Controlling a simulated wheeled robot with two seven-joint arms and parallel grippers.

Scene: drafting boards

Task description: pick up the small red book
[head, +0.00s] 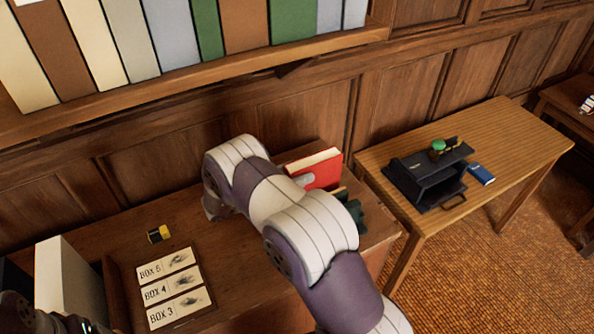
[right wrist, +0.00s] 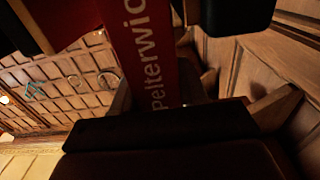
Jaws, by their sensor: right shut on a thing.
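The small red book (head: 322,170) is upright, with cream page edges on top, over the right end of the brown desk. My right forearm hides its lower part, so I cannot tell whether it touches the desk. In the right wrist view its red spine (right wrist: 140,45) shows the letters "Pelterwic" between the dark fingers. My right gripper (right wrist: 190,75) is shut on the book; in the head view a grey part of the gripper (head: 304,180) shows against it. A dark part at the bottom left corner seems to be my left gripper (head: 45,318); its fingers are not clear.
Cards marked BOX 3, BOX 4 and BOX 5 (head: 172,285) and a small yellow-black item (head: 159,234) lie on the desk. A dark green object (head: 355,212) is near the book. A side table (head: 500,140) holds a black holder (head: 425,182) and blue book (head: 481,174). A book shelf (head: 200,85) hangs above.

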